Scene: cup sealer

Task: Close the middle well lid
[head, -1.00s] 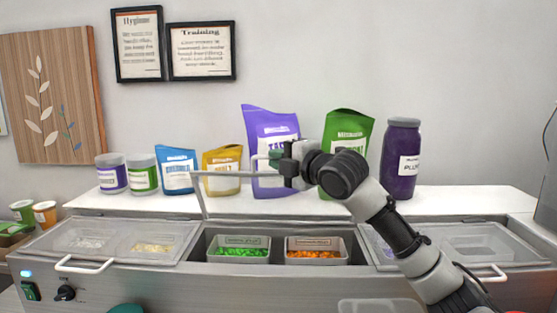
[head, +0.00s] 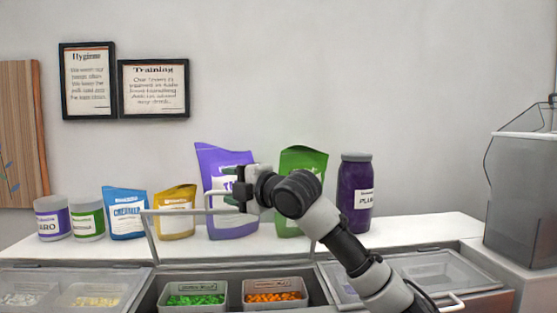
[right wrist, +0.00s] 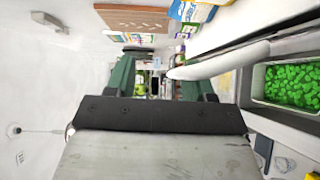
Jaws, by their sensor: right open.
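The middle well lid (head: 149,238) stands raised at the back of its well, its clear panel hard to see and its pale front edge level in the air. My right gripper (head: 238,190) is at the handle, open. In the right wrist view its green fingers (right wrist: 155,78) are apart, and a pale bar (right wrist: 220,62) crosses close to one of them. I cannot tell whether the handle lies between the fingers. The open middle well holds a tub of green bits (head: 193,300) and one of orange bits (head: 275,297).
The left lid (head: 70,287) and right lid (head: 440,270) lie closed. Behind the wells, a white shelf (head: 420,232) carries jars, several pouches including a purple one (head: 226,160), and a dark purple jar (head: 356,190). A grey clear-topped container (head: 525,190) stands at the right.

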